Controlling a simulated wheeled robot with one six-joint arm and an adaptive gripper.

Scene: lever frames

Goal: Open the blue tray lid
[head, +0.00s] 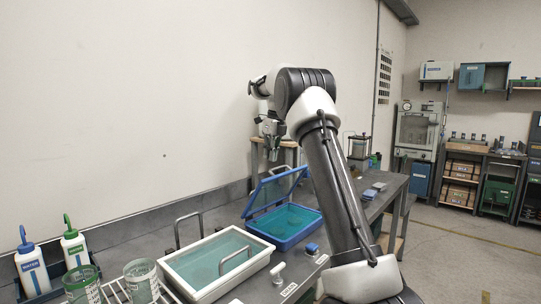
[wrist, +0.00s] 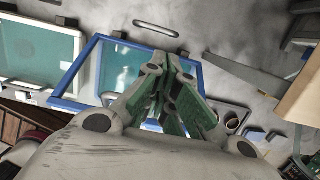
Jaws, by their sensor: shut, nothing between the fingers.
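The blue tray (head: 262,236) stands on the grey bench in the head view, with teal contents. Its blue-framed clear lid (head: 275,190) is raised at a slant over the tray's back side, so the tray is open at the front. A blue frame (wrist: 75,76) with a clear pane, seemingly the lid, fills the middle of the wrist view, partly hidden by my gripper. My gripper (head: 270,148) is above the raised lid, apart from it in the head view. In the wrist view my gripper (wrist: 172,62) has its fingers together, holding nothing.
A white tray (head: 172,272) with metal handles stands nearer on the bench. Two wash bottles (head: 33,272) and glass beakers (head: 142,284) are at the lower left. A blue knob (head: 312,249) sits by the blue tray's front. The wall runs behind the bench.

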